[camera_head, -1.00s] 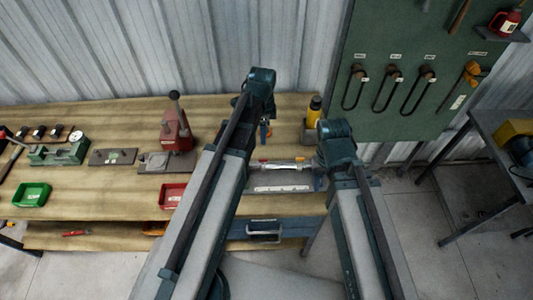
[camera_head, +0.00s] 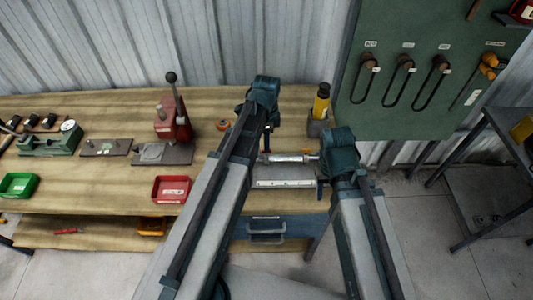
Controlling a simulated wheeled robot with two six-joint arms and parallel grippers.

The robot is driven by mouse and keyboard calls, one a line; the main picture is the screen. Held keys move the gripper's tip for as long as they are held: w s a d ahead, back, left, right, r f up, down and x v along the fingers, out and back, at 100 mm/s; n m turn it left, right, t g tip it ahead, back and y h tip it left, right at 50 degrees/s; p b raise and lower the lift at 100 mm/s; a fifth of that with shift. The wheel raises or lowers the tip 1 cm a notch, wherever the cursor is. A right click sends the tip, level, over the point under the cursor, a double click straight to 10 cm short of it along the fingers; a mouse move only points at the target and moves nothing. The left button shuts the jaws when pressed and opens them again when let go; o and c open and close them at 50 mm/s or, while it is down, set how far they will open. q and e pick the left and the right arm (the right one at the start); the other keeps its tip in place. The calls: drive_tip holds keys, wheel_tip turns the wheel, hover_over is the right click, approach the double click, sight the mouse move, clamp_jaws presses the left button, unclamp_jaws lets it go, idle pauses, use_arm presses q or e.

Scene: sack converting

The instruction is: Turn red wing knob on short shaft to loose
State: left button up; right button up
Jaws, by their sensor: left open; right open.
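A pale, shiny shaft (camera_head: 291,158) lies across a grey fixture (camera_head: 284,172) at the right end of the bench. I cannot make out the red wing knob; my arms cover both ends of the shaft. My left gripper (camera_head: 267,141) points down just behind the shaft's left end. It is open, mostly hidden by its own wrist, and holds nothing that I can see. My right gripper (camera_head: 320,188) is open near the fixture's right end, largely hidden under its wrist. I cannot tell whether either gripper touches the shaft.
The bench (camera_head: 100,190) carries a red lever press (camera_head: 173,122), a red tray (camera_head: 171,190), a green tray (camera_head: 18,186) and a small orange item (camera_head: 223,125). A yellow bottle (camera_head: 321,101) stands behind my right wrist. A green tool board (camera_head: 425,100) hangs at right.

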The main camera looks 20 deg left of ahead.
use_arm(q)
wheel_tip(320, 180, down, 4)
drive_tip(key=shift+r+b, duration=0.25)
drive_tip(key=shift+b, duration=1)
use_arm(e)
wheel_tip(320, 180, down, 4)
drive_tip(key=shift+r, duration=0.25)
use_arm(q)
clamp_jaws()
